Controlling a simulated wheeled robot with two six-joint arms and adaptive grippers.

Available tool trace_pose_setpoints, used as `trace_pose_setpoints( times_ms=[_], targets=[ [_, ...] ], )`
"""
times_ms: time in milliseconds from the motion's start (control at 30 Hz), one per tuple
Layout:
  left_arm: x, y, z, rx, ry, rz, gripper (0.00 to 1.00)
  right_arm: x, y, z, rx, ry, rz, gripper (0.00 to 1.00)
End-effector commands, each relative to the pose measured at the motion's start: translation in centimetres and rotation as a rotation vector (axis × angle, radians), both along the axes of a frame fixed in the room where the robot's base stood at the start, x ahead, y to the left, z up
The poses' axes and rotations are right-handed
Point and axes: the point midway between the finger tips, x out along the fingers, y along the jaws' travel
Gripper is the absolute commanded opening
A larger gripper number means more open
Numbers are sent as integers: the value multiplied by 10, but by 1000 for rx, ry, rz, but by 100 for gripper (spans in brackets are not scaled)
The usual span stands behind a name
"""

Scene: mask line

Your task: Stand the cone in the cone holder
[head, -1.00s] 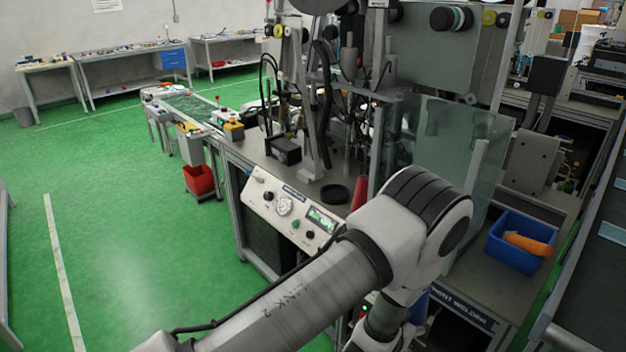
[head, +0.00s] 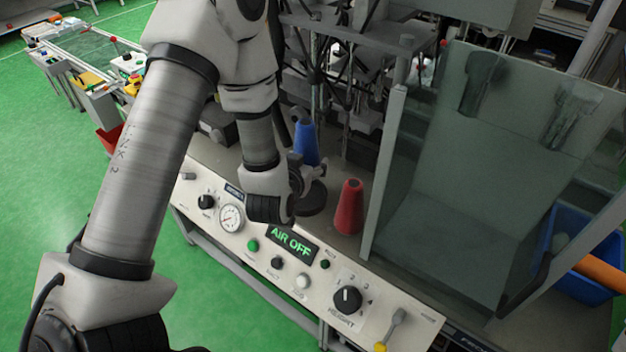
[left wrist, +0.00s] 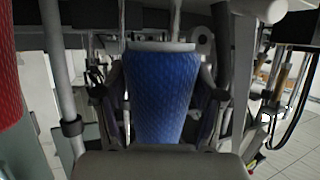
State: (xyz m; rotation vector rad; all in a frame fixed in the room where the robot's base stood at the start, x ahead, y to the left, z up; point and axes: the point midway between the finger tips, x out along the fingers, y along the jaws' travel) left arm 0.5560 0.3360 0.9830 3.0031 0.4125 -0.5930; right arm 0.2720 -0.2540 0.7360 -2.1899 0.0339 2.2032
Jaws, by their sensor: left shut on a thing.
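A blue cone (head: 306,142) stands upright, narrow end up, between the fingers of my left gripper (head: 304,172). In the left wrist view the cone (left wrist: 160,95) fills the middle, with a finger on each side of the left gripper (left wrist: 162,102). My right gripper is out of view.
A red cone (head: 349,207) stands on the bench right of the holder. A control panel (head: 290,262) reading AIR OFF runs along the front edge. A clear guard (head: 480,200) rises at the right, with a blue bin (head: 590,287) beyond. Machine frames stand behind.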

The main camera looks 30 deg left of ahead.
Motion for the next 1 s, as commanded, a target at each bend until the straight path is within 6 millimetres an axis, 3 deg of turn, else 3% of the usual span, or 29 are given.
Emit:
trace_pose_setpoints(
  times_ms=[100, 400, 800, 833, 900, 1000],
  targets=[
    [-1, 0, -28, 2, 5, -1, 23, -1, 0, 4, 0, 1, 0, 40],
    [-1, 0, -77, 1, 2, -1, 23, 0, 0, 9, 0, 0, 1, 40],
    [0, 0, -87, 0, -1, -1, 23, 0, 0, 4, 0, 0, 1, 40],
    [0, 0, -87, 0, 0, -1, 76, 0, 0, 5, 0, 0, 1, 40],
    [0, 0, -86, 0, 0, -1, 94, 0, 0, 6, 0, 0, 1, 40],
    [0, 0, -86, 0, 0, -1, 94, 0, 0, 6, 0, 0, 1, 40]
  ],
)
